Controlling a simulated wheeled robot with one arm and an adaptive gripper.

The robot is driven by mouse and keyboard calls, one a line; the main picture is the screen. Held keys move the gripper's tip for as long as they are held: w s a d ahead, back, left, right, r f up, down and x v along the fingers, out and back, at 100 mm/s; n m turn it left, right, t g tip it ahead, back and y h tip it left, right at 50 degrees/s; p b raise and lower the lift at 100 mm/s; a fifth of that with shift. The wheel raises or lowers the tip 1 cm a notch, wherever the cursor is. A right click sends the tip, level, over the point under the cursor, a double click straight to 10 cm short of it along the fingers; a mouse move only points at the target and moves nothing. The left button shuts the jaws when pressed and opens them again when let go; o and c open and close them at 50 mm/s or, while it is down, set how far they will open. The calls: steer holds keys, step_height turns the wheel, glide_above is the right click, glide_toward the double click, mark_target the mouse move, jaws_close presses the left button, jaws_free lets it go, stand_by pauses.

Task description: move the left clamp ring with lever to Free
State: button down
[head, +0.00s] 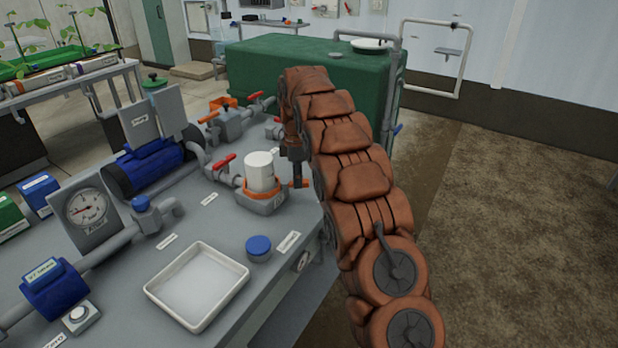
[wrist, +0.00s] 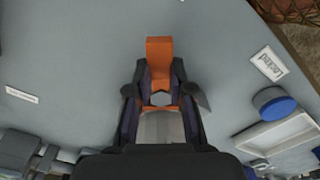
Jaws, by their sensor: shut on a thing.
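An orange clamp ring (head: 262,192) sits around the base of a white canister (head: 260,168) on a grey block on the bench. Its orange lever (head: 301,183) points right, toward my gripper (head: 296,172). My gripper comes down from above at the canister's right side. In the wrist view, my gripper (wrist: 160,98) has its two dark fingers on either side of the orange lever (wrist: 160,50), shut on it. The lever's outer end sticks out beyond the fingers. Part of the canister (wrist: 162,127) shows below; most of the ring is hidden there.
A label reading Locked (wrist: 268,64) lies on the bench. A blue cap (head: 259,248) and white tray (head: 197,285) are in front. Red-handled valves (head: 222,163) and a blue pump (head: 150,166) stand left, and a green tank (head: 300,62) behind. Floor at right is clear.

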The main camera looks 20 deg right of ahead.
steer(key=shift+w+r, duration=0.1)
steer(key=shift+w, duration=0.05)
steer(key=c, duration=1)
jaws_free()
steer(key=shift+c, duration=0.2)
step_height(320, 180, up, 6)
steer(key=shift+f, duration=0.1)
steer(key=shift+r, duration=0.8)
